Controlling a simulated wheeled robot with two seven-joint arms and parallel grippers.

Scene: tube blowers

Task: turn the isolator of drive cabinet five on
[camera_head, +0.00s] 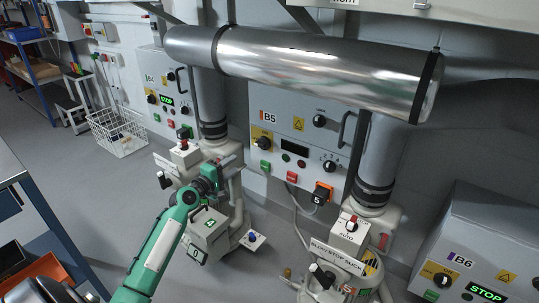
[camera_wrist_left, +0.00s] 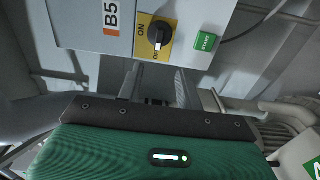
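Drive cabinet B5 (camera_head: 285,125) hangs on the wall in the middle of the head view. Its isolator (camera_head: 263,143) is a black knob on a yellow plate at the cabinet's lower left. In the left wrist view the isolator (camera_wrist_left: 158,36) shows ON and OFF marks; the knob's handle lies in line with the OFF mark. The cabinet's display (camera_head: 303,147) is dark. My left gripper (camera_head: 232,160) is in front of and to the left of the cabinet. In the left wrist view its fingers (camera_wrist_left: 157,85) are apart and empty, short of the isolator. My right gripper is not in view.
A green START button (camera_wrist_left: 206,41) sits beside the isolator. A large silver pipe (camera_head: 310,65) crosses above the cabinet. Blower machines stand below it, one with a switch box (camera_head: 350,228). Cabinet B4 (camera_head: 160,80) is at left, B6 (camera_head: 480,250) at lower right.

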